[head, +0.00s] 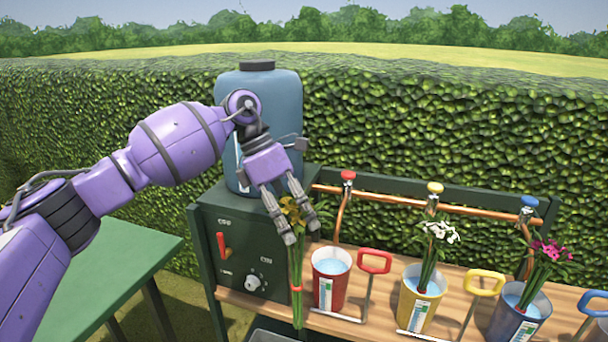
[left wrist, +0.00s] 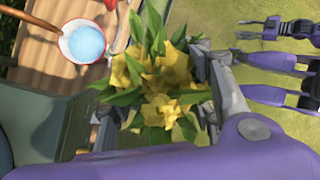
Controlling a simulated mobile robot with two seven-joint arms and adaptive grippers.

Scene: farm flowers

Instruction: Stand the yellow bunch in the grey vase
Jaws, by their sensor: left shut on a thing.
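The yellow bunch (head: 297,262) hangs upright, its long green stems tied with a red band. My left gripper (head: 300,231) is shut on it just under the blooms, in front of the green cabinet's right edge. In the left wrist view the yellow blooms (left wrist: 165,85) fill the space between the fingers. My right gripper (left wrist: 265,62) shows only in the left wrist view, at the right, its fingers spread and empty. I cannot make out the grey vase for sure; a greyish pot (head: 602,328) is cut off at the right edge.
The wooden bench (head: 375,278) holds a red bucket (head: 329,287) of water, a yellow bucket (head: 417,307) with white flowers and a blue bucket (head: 512,318) with pink flowers. Handles stand between them. A green cabinet (head: 238,250) carries a blue tank (head: 283,110). A green table (head: 110,275) is at left.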

